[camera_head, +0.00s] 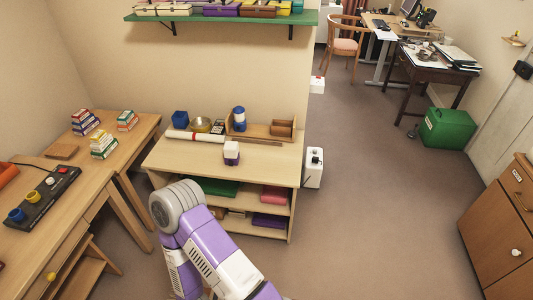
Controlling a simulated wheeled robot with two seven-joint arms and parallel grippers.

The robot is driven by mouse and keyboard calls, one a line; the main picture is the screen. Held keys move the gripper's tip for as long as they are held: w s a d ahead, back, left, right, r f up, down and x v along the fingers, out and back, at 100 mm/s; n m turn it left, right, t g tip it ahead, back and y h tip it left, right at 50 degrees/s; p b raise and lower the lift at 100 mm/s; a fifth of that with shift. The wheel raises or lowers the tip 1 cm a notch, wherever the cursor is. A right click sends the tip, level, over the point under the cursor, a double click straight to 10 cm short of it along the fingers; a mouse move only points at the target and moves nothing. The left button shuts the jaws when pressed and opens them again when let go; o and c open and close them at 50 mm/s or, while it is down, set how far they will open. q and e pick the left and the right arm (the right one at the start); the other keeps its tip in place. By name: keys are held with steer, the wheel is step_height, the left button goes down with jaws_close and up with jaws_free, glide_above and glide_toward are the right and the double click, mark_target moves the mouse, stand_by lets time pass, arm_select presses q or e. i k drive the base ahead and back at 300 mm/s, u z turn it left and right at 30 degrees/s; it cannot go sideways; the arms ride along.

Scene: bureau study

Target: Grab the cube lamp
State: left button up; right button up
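I cannot tell for sure which thing is the cube lamp. A small blue cube-shaped thing (180,119) stands at the back left of the low wooden shelf unit's top. A small white and purple block (232,153) stands nearer the middle of that top. One of my purple and white arms is folded in front of the shelf unit, apart from both in the picture. Neither of my grippers shows.
The low shelf unit (265,163) also bears a white roll (195,136), a blue and white canister (239,119) and a wooden tray (262,131). A white container (313,167) stands on the floor beside it.

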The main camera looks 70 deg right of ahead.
mark_target(231, 152)
steer(key=z, duration=1.9)
steer(key=k, duration=0.65)
steer(key=u, duration=0.7)
steer(key=i, duration=1.85)
steer(key=z, duration=1.1)
steer(key=i, duration=0.9)
steer(key=z, duration=0.2)
